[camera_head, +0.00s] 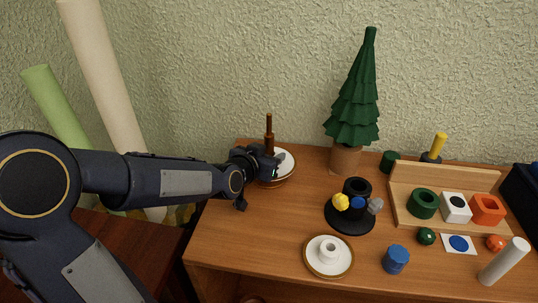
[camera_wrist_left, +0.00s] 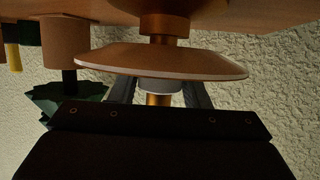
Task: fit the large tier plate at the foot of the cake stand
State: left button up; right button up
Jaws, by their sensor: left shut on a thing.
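The large tier plate (camera_head: 287,172), pale with a brown rim, is around the brown post (camera_head: 269,130) of the cake stand at the back left of the table. My left gripper (camera_head: 274,161) is shut on the plate's hub. The left wrist view is upside down, with the table at the top. There the plate (camera_wrist_left: 160,62) sits low around the post, close to a wider brown collar (camera_wrist_left: 158,40); I cannot tell whether they touch. The grey hub (camera_wrist_left: 160,86) is between the fingers (camera_wrist_left: 160,92). The stand's foot is mostly hidden in the head view. My right gripper is not in view.
A smaller plate with a hub (camera_head: 341,265) lies at the table's front. A potted toy tree (camera_head: 355,105) stands right of the stand. A black stand with coloured knobs (camera_head: 352,222), a blue cylinder (camera_head: 396,260) and a wooden shape rack (camera_head: 450,226) fill the middle and right.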

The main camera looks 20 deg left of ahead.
pick_arm(q)
jog(key=shift+f+b, duration=0.35)
jog(key=o, duration=1.2)
jog(key=v, duration=0.8)
jog(key=shift+w, duration=0.1)
jog(key=shift+r+p, duration=0.35)
jog(key=shift+p, duration=0.1)
jog(key=s+d+r+n+g+h+p, duration=0.1)
jog(key=s+d+r+g+p, duration=0.1)
jog(key=s+p, duration=0.3)
jog(key=s+d+r+g+h+p, duration=0.1)
jog(key=s+r+g+p, duration=0.2)
jog(key=s+p, duration=0.3)
jog(key=s+d+r+n+g+p, duration=0.1)
jog(key=s+d+r+g+p, duration=0.1)
jog(key=s, duration=0.9)
notch_tip(320, 180, up, 2)
jog(key=g+p, duration=0.1)
jog(key=p, duration=0.2)
jog(key=shift+s+d+n+h, duration=0.2)
jog(key=shift+d+n+h, duration=0.1)
jog(key=shift+h, duration=0.1)
